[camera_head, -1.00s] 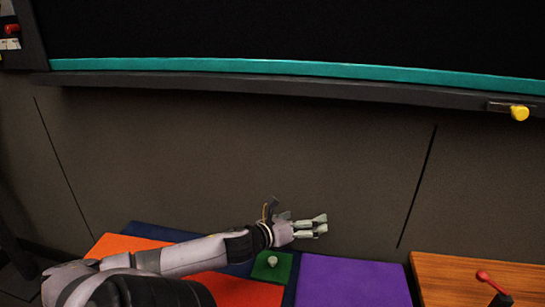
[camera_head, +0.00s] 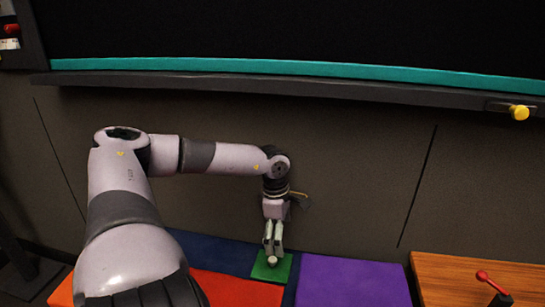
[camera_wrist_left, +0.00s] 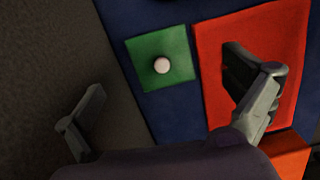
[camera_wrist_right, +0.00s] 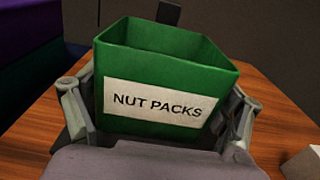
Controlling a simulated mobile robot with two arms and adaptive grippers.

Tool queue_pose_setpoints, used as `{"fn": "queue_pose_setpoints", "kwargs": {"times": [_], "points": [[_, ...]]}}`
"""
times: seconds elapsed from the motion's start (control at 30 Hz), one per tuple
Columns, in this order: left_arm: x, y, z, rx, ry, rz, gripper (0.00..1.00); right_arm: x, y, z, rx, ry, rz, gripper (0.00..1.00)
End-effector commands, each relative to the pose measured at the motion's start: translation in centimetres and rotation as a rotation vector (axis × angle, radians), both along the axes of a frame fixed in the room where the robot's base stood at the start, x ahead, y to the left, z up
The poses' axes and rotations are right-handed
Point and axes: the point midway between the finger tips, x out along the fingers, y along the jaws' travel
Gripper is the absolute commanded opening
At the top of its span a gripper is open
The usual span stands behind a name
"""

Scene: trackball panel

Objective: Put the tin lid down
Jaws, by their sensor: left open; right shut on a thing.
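No tin lid can be made out in any view. My left gripper (camera_head: 273,245) is open and points down over a green square (camera_head: 262,272) with a small pale round knob or ball (camera_head: 272,261) on it. In the left wrist view the ball (camera_wrist_left: 161,65) sits on the green square between the spread fingers (camera_wrist_left: 185,85), apart from both. My right gripper (camera_wrist_right: 157,112) is shut on a green open-topped box (camera_wrist_right: 150,130) labelled "NUT PACKS". The box is upright over a wooden surface, and its inside looks empty as far as visible.
A red mat (camera_head: 235,289), a blue mat (camera_head: 215,250) and a purple mat (camera_head: 350,282) surround the green square. A wooden top (camera_head: 455,275) with a red-knobbed lever (camera_head: 485,277) is at right. A dark ledge (camera_head: 300,84) with a yellow knob (camera_head: 519,112) runs above.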

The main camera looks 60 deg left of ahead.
Motion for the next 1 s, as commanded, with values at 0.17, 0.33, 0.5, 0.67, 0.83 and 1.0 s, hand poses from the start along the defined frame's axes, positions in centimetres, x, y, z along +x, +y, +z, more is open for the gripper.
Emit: {"fn": "queue_pose_setpoints", "kwargs": {"times": [0.17, 0.33, 0.5, 0.67, 0.83, 1.0], "points": [[-1.4, 2.4, -0.2, 0.078, 0.068, 0.054, 1.00, 0.0, 0.0, 0.0, 0.000, 0.000, 0.001, 0.55], [-1.5, 2.4, -1.5, 0.077, 0.071, 0.056, 1.00, 0.0, 0.0, 0.0, 0.000, 0.000, 0.000, 0.55], [-1.5, 2.4, -3.3, 0.076, 0.071, 0.062, 1.00, 0.0, 0.0, 0.0, 0.000, 0.000, 0.001, 0.55], [-1.5, 2.5, -5.6, 0.079, 0.071, 0.059, 1.00, 0.0, 0.0, 0.0, 0.000, 0.000, 0.001, 0.55], [-1.5, 2.4, -6.8, 0.081, 0.072, 0.057, 1.00, 0.0, 0.0, 0.0, 0.000, 0.000, 0.001, 0.55], [-1.4, 2.2, -8.4, 0.077, 0.072, 0.059, 1.00, 0.0, 0.0, 0.0, 0.000, 0.000, 0.001, 0.55]]}}
